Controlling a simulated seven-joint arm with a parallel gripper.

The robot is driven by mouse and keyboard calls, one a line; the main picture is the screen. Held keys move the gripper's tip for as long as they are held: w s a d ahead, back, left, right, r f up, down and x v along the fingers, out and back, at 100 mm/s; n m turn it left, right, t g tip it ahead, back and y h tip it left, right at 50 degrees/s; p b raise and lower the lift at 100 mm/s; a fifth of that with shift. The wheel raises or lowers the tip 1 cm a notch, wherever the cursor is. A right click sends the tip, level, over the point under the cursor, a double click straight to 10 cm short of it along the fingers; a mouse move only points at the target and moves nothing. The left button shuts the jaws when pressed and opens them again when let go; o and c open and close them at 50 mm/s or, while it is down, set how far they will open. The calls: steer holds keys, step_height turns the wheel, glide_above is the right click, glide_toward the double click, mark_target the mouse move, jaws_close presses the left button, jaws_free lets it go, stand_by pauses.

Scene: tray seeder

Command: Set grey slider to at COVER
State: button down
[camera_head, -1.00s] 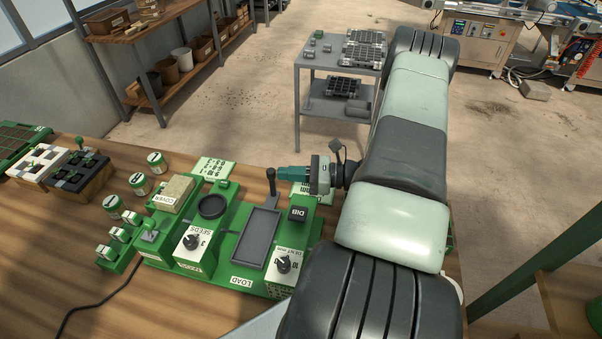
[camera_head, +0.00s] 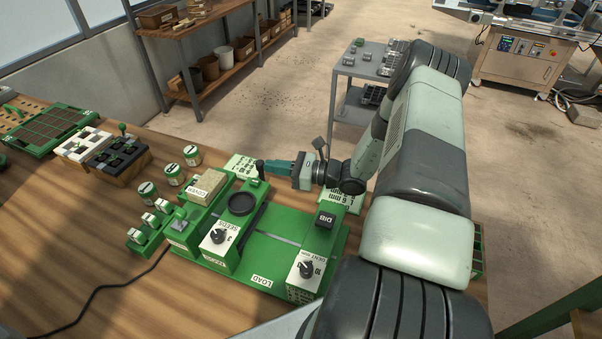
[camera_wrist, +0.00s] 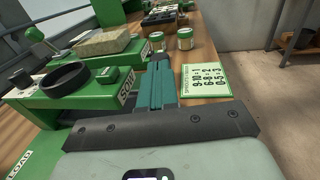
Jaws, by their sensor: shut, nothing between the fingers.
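In the wrist view the shut fingers (camera_wrist: 160,85) lie beside the green block. The tan COVER block (camera_head: 207,186) is left of the SEEDS block.
The DIB block (camera_head: 324,220) and a dial box (camera_head: 306,268) stand right of the bare green LOAD area (camera_head: 265,262). Small jars (camera_head: 173,175) stand to the left. A printed card (camera_wrist: 206,80) lies beside the fingers.

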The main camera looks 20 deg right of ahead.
steer(key=w+x, duration=0.1)
steer(key=x, duration=0.7)
steer(key=shift+w+d+r, duration=0.2)
steer(key=shift+a, duration=0.1)
steer(key=v, duration=1.4)
steer(key=shift+s+d, duration=0.2)
steer(key=shift+d, duration=0.15)
steer(key=shift+f, duration=0.1)
